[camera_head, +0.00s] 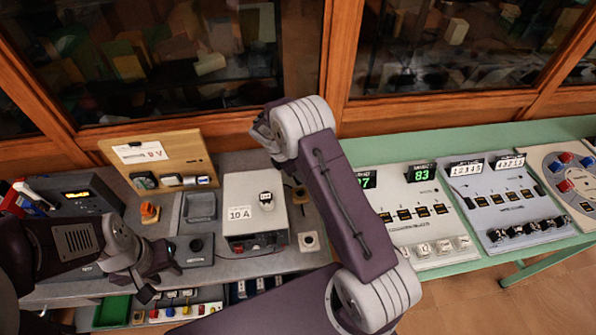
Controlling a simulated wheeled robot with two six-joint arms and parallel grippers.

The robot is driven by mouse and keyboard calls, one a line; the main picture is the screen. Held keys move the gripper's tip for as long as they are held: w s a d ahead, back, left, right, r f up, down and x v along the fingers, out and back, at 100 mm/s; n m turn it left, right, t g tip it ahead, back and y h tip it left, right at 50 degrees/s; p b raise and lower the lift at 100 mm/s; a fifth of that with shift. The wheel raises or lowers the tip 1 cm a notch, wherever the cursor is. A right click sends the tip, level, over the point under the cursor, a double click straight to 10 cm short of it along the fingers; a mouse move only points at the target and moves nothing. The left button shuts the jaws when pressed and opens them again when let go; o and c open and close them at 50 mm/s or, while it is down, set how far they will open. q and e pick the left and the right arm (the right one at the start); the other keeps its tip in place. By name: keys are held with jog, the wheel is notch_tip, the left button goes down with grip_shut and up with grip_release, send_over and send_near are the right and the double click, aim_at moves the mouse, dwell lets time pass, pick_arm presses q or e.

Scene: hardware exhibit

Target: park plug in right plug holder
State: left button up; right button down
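My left gripper (162,281) is low at the left, in front of the grey bench. Its dark fingers look spread, with nothing visible between them. My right arm crosses the middle and bends at the top; its gripper end (262,128) is mostly hidden behind the wrist, near the cabinet. I cannot tell for sure which thing is the plug. A small pale block with a round dark hole (309,241) stands right of the white 10 A box (241,187). An orange knob-like piece (150,212) stands at the left.
A wooden board (196,147) with a paper label leans at the back left. A dark instrument (75,192) is at far left. Grey counter panels (505,196) stand on the green table at right. Glass cabinets (455,45) close off the back.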

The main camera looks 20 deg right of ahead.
aim_at(299, 184)
notch_tip(299, 184, down, 4)
jog(key=b, duration=0.3)
jog(key=shift+s, duration=0.1)
jog(key=shift+f, duration=0.5)
jog(key=shift+f, duration=0.1)
dwell(0.5)
jog(key=shift+f, duration=1)
dwell(1.4)
jog(key=shift+c, duration=2.1)
grip_release()
jog(key=shift+r, duration=0.15)
